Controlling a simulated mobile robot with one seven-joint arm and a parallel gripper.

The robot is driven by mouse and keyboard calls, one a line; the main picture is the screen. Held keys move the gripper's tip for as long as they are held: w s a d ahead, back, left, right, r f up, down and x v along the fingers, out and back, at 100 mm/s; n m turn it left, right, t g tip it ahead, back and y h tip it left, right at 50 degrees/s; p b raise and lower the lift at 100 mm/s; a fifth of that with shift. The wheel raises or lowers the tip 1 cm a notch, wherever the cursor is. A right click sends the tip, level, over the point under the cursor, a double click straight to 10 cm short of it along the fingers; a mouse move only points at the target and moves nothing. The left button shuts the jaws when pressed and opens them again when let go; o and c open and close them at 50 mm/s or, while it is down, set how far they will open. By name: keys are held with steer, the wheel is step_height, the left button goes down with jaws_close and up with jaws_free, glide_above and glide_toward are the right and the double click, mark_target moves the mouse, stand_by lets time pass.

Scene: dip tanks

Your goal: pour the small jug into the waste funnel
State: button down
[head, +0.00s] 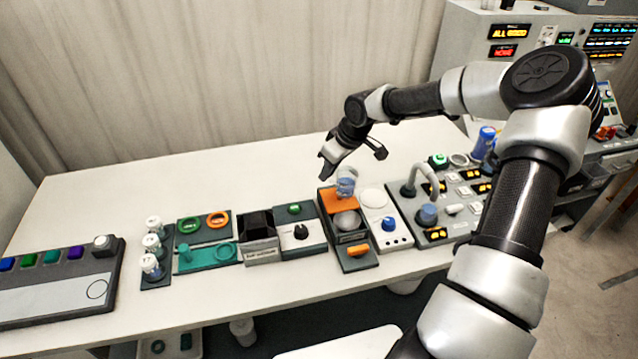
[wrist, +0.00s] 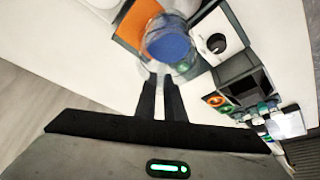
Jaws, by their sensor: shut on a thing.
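The small jug (head: 345,181) is clear with blue liquid in it. My gripper (head: 329,170) is shut on it and holds it above the orange plate (head: 341,199). In the wrist view the jug (wrist: 168,46) is at the fingertips of my gripper (wrist: 160,80), its blue contents facing the camera. The jug looks about upright. A dark, square, hopper-like opening, apparently the waste funnel (head: 256,222), sits on a grey labelled box left of the jug. It also shows in the wrist view (wrist: 243,84). Its label is too small to read surely.
A box with a black dial (head: 301,232) stands between the hopper and the orange-plated unit. Left are a teal stand (head: 207,255) and several capped vials (head: 152,240). Right are a blue-knob box (head: 389,224) and a panel with a curved tap (head: 424,172). The table behind is clear.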

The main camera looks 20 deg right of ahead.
steer(key=shift+w+d+r+t, duration=0.15)
steer(key=shift+d+t, duration=0.05)
steer(key=shift+t, duration=0.2)
steer(key=shift+w+t+b, duration=0.1)
steer(key=shift+t+b, duration=0.3)
steer(key=shift+b, duration=0.15)
steer(key=shift+t+b, duration=0.3)
steer(key=shift+b, duration=0.35)
steer(key=shift+w+a+r+t+p, duration=0.15)
steer(key=shift+t+p, duration=0.25)
steer(key=shift+p, duration=0.5)
steer(key=shift+n+p, duration=0.3)
steer(key=shift+p, duration=0.25)
